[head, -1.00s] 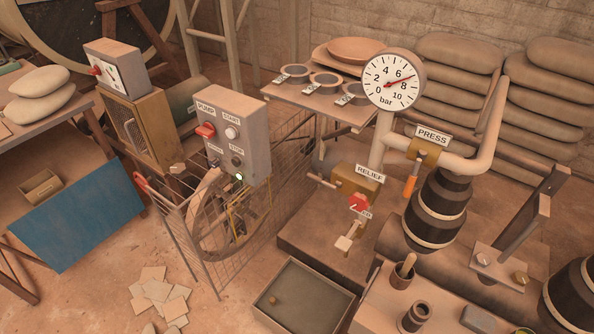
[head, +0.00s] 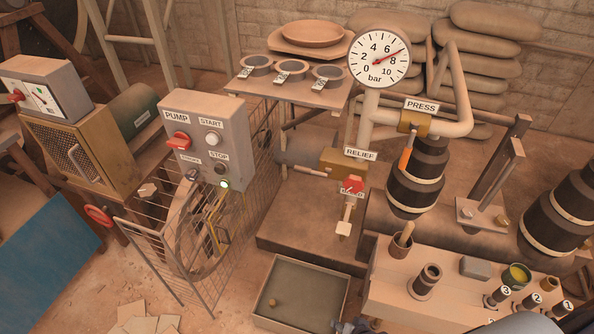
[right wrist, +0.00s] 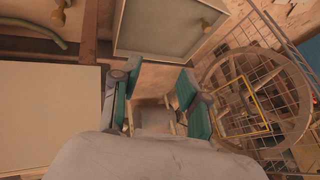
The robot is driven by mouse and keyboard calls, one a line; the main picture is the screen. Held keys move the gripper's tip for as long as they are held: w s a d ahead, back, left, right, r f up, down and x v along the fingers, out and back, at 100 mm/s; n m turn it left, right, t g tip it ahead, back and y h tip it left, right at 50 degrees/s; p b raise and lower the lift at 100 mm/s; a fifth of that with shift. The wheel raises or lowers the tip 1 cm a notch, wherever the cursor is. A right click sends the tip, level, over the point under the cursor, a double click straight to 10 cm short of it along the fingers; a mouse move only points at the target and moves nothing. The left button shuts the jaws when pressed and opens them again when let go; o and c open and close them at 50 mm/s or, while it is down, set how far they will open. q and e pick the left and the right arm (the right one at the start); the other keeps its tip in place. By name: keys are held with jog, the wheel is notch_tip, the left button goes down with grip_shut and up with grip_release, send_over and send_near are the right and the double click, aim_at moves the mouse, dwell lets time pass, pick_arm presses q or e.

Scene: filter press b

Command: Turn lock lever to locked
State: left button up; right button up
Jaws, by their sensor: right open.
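A red knob (head: 352,185) with a small plate under it sits on the relief valve below the RELIEF sign (head: 360,154). A pale lever with a block-like end (head: 345,222) hangs below that knob. I cannot read the small plate, so I cannot tell which part is the lock lever or its setting. My right gripper (right wrist: 157,90) shows in the right wrist view with its teal-padded fingers apart. A pale shape lies between and below the fingers; I cannot tell what it is. My left gripper is not in view.
The pump box (head: 205,140) stands left behind a wire cage (head: 180,255) with a spoked wheel. A shallow tray (head: 300,292) lies in front of the relief valve. A bench (head: 430,300) with pots is at lower right. The gauge (head: 380,58) stands above the pipe.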

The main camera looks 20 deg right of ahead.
jog(key=w+r+m+t, duration=0.2)
jog(key=w+r+m, duration=0.1)
jog(key=w+r, duration=0.45)
jog(key=m+t+y+b, duration=0.2)
jog(key=m+t+b, duration=0.1)
jog(key=m+t, duration=0.5)
send_near(304, 172)
jog(key=shift+m+g, duration=0.3)
jog(key=shift+g, duration=0.1)
jog(key=x, duration=0.4)
jog(key=b+x, duration=0.1)
jog(key=x, duration=0.6)
jog(key=shift+w+r, duration=0.25)
jog(key=shift+w, duration=0.1)
jog(key=shift+c, duration=0.3)
grip_shut()
